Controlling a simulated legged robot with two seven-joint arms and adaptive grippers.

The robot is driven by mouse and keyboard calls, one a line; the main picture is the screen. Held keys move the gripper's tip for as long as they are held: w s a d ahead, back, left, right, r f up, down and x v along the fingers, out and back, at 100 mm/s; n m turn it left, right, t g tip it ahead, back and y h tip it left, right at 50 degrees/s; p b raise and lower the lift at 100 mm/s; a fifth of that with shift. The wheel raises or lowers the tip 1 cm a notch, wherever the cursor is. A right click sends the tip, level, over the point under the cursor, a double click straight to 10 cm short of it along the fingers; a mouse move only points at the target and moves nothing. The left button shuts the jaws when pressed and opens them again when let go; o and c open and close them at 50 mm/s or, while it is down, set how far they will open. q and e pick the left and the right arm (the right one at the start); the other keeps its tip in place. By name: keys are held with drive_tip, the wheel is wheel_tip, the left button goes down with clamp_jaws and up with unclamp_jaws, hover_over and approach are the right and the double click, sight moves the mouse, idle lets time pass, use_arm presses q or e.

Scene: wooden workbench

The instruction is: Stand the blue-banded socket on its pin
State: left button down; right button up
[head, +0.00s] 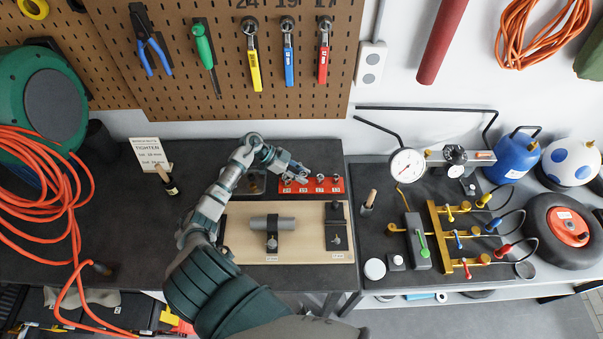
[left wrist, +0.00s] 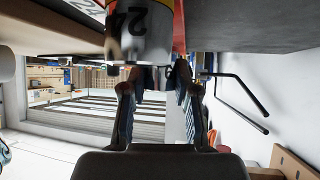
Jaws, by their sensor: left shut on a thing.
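My left gripper (head: 299,171) reaches over the red socket rail (head: 328,187) at the back of the bench. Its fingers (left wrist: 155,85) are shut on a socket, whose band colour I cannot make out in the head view. In the left wrist view, a silver socket marked 24 (left wrist: 139,32) fills the top, right at the fingertips. Whether this is the held one is hard to tell. Several small sockets or pins show along the rail in the head view, partly hidden by the gripper. I cannot pick out the blue band. My right gripper is out of view.
A wooden board (head: 310,253) with a grey cylinder (head: 271,222) in a clamp lies in front of the rail. A bottle with a brush (head: 169,185) stands left. A gauge (head: 407,165) and yellow manifold (head: 437,232) occupy the right bench. The dark bench at left is mostly clear.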

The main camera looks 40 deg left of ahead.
use_arm(q)
drive_tip(key=shift+f, duration=0.2)
idle(0.3)
drive_tip(key=shift+f, duration=0.3)
drive_tip(key=shift+s+d+f, duration=0.1)
drive_tip(key=shift+s+f, duration=0.05)
drive_tip(key=shift+f, duration=0.15)
